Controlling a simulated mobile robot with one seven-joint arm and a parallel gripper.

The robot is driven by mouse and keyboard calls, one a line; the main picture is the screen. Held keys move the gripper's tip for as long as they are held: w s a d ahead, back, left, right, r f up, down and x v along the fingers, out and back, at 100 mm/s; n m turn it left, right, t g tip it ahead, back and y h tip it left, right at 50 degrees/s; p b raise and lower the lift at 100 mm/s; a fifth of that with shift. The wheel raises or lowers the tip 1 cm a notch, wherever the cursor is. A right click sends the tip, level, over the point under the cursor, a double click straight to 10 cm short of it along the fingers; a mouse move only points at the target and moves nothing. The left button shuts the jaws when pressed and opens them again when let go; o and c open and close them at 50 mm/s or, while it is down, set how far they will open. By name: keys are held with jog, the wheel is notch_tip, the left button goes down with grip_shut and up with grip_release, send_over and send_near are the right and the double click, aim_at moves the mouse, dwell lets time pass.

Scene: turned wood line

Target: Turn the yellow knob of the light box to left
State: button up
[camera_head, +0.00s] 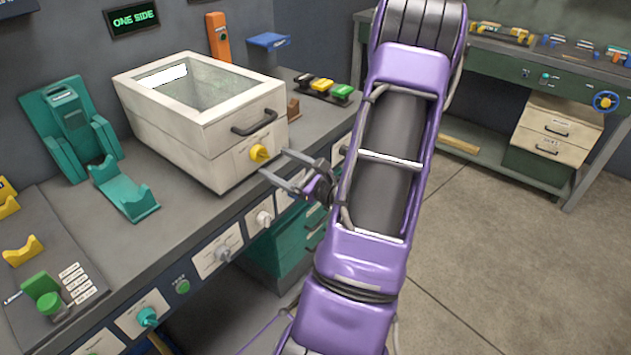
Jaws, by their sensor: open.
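The light box (190,140) is a cream box with a glass top, standing on the grey workbench. Its yellow knob (259,153) is on the front face, below a dark handle (254,123). My gripper (273,164) is open and empty, just right of and slightly below the knob. Its two grey fingers point left toward the knob. I cannot tell whether a finger touches the knob. The pointer direction of the knob is too small to read.
Teal stands (124,190) are left of the box. Yellow and green blocks (325,88) lie behind it to the right. Knobs and a green button line the bench front (220,254). A second green bench (500,62) stands at the back right, with open floor before it.

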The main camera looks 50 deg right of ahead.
jog(key=s+d, duration=0.1)
jog(key=s, duration=1.2)
jog(key=shift+w, duration=0.1)
